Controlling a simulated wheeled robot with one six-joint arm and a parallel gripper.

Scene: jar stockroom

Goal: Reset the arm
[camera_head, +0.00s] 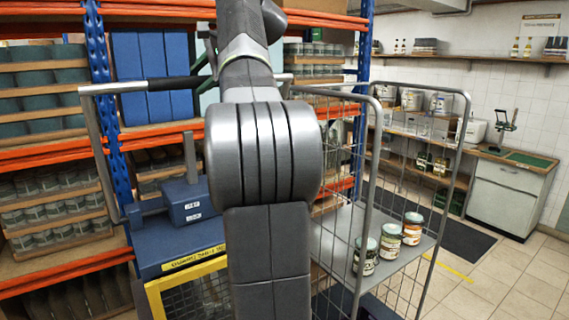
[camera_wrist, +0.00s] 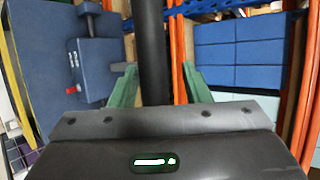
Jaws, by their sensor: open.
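My gripper (camera_wrist: 159,70) is open in the wrist view, with one green finger on each side. A black handle bar (camera_wrist: 152,50) runs between the fingers, with a visible gap on both sides. In the head view the black handle (camera_head: 148,85) sits on the grey tube frame of a blue trolley (camera_head: 180,245). My arm rises through the middle of the head view and hides most of the gripper.
A wire cage cart (camera_head: 372,180) stands right of my arm, with jars (camera_head: 390,241) on its shelf. Orange and blue racks with blue boxes (camera_head: 152,75) stand behind. A cabinet (camera_head: 508,195) stands far right. Tiled floor (camera_head: 500,285) is clear at lower right.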

